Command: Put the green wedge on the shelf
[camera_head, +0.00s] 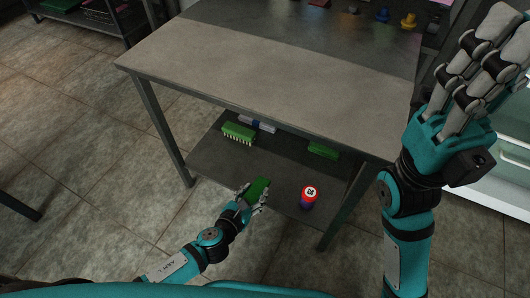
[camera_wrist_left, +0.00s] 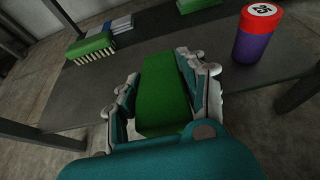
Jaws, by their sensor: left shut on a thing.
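My left gripper (camera_head: 253,197) is shut on the green wedge (camera_head: 259,187), at the front edge of the lower shelf (camera_head: 220,170) of the grey table. In the left wrist view the wedge (camera_wrist_left: 162,95) sits between the two fingers (camera_wrist_left: 165,85), its far end reaching toward the dark shelf (camera_wrist_left: 145,50). I cannot tell whether it touches the shelf. My right gripper (camera_head: 495,60) is raised at the right, empty, with its fingers pointing up; its jaw opening is unclear.
On the shelf are a green brush (camera_head: 239,132), a blue and white item (camera_head: 258,124), another green block (camera_head: 323,150) and a red and purple can (camera_head: 309,197) marked 25. The can stands right of my left gripper. The table top (camera_head: 260,60) overhangs the shelf. The shelf's middle is clear.

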